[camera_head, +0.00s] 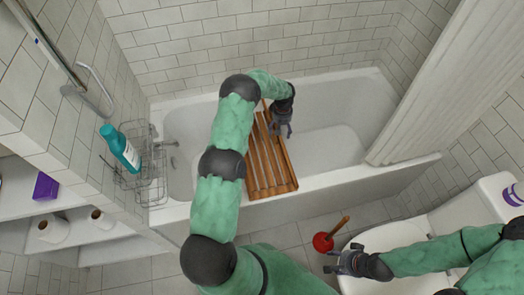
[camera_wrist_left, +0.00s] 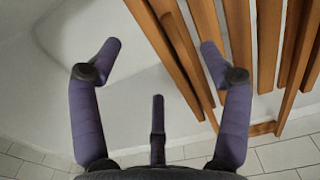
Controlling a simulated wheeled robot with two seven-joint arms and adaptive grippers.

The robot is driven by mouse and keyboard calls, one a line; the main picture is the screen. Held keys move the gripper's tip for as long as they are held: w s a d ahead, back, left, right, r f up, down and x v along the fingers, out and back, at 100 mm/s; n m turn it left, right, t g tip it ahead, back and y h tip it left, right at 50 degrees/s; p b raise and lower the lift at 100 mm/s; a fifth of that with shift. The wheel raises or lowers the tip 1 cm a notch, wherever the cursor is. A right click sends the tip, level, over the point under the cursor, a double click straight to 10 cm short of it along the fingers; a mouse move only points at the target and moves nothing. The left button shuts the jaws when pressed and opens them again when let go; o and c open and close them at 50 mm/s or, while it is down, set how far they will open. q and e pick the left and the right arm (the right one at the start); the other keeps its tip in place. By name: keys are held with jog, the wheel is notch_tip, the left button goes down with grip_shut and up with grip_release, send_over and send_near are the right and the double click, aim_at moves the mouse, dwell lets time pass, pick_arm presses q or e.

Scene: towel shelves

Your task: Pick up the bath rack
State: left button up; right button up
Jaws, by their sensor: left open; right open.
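The bath rack (camera_head: 281,172) is a slatted wooden board lying across the white bathtub. My left arm reaches over it and hides part of its left side. My left gripper (camera_head: 283,130) is at the rack's far right edge, open and empty. In the left wrist view, the rack's slats (camera_wrist_left: 267,45) cross the top and right, and my open left gripper (camera_wrist_left: 160,55) has its spread fingers in front of them. I cannot tell whether a finger touches the wood. My right gripper (camera_head: 345,263) is open and empty, over the toilet at the lower right, away from the rack.
A wire basket (camera_head: 138,185) with a teal bottle (camera_head: 120,147) hangs at the tub's left. A red plunger (camera_head: 323,242) stands near my right gripper. A curtain (camera_head: 425,90) hangs at the tub's right end. The toilet tank (camera_head: 490,203) is at the right. Shelves line the left.

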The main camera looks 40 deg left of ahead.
pick_arm(q)
jog(key=f+b, duration=0.1)
jog(key=f, duration=0.1)
jog(key=f+b, duration=0.1)
jog(key=f, duration=0.2)
jog(key=shift+w+a+f, duration=0.15)
jog(key=shift+a+f, duration=0.05)
jog(key=shift+f, duration=0.15)
jog(key=shift+r, duration=0.1)
grip_shut()
jog(key=shift+r, duration=0.1)
jog(key=r, duration=0.2)
jog(key=r+p, duration=0.1)
jog(key=r, duration=0.1)
jog(key=shift+s+d, duration=0.1)
jog(key=shift+s, duration=0.1)
jog(key=s+d+r+p, duration=0.2)
jog(key=s+d+r, duration=0.1)
jog(key=s, duration=0.3)
jog(key=s+d+r+p, duration=0.2)
jog(key=s+d+r, duration=0.1)
jog(key=s+r, duration=0.2)
jog(key=shift+s+d+r+p, duration=0.3)
jog(key=shift+s+r+p, duration=0.1)
jog(key=shift+r, duration=0.05)
